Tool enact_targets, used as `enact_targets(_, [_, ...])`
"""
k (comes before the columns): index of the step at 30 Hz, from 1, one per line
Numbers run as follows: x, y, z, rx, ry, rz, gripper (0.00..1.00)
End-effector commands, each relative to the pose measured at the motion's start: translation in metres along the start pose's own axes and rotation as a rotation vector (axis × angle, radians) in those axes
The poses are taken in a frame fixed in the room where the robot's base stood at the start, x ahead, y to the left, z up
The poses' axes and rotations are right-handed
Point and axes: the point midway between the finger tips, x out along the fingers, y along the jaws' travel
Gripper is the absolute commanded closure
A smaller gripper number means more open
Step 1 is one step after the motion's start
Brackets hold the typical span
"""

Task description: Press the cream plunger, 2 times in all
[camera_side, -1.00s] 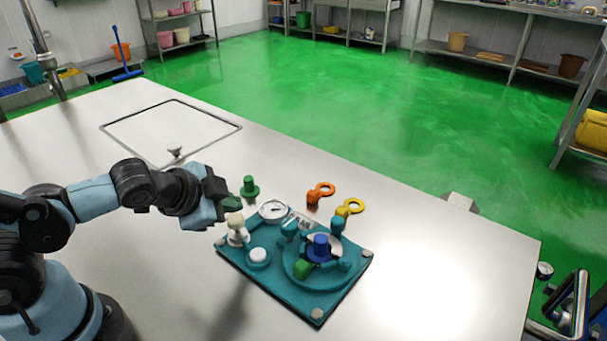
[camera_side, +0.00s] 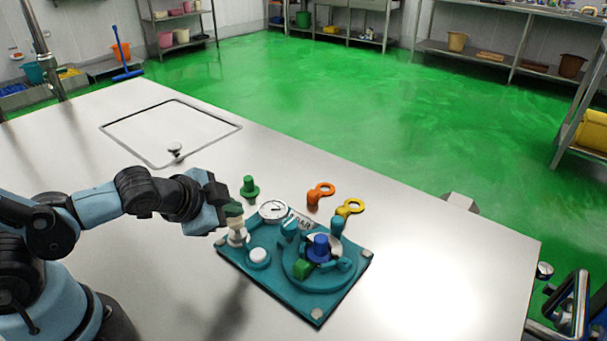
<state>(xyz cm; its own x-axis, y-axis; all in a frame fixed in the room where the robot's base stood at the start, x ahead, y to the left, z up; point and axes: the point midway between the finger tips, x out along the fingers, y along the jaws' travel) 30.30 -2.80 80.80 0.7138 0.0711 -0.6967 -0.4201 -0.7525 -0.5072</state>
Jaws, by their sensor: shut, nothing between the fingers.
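The cream plunger (camera_side: 238,234) stands at the left corner of the teal board (camera_side: 288,302). My gripper (camera_side: 236,212) is shut and empty, with its tips at the top of the plunger. The fingertips overlap the plunger's head in this view, so I cannot tell for certain whether they touch it. Its lower part and base show below the fingers.
Next to the plunger on the board are a white button (camera_side: 259,255), a round dial (camera_side: 273,210) and a blue knob (camera_side: 320,247). A green peg (camera_side: 249,187), an orange ring piece (camera_side: 320,193) and a yellow one (camera_side: 349,208) stand behind the board.

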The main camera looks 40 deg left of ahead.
Motion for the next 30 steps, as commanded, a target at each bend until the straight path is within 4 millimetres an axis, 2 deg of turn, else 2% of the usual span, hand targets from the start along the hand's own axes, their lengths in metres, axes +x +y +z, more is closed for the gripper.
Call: enact_targets(30, [0.0083,0.0057,0.0054,0.000,0.000,0.000,1.00])
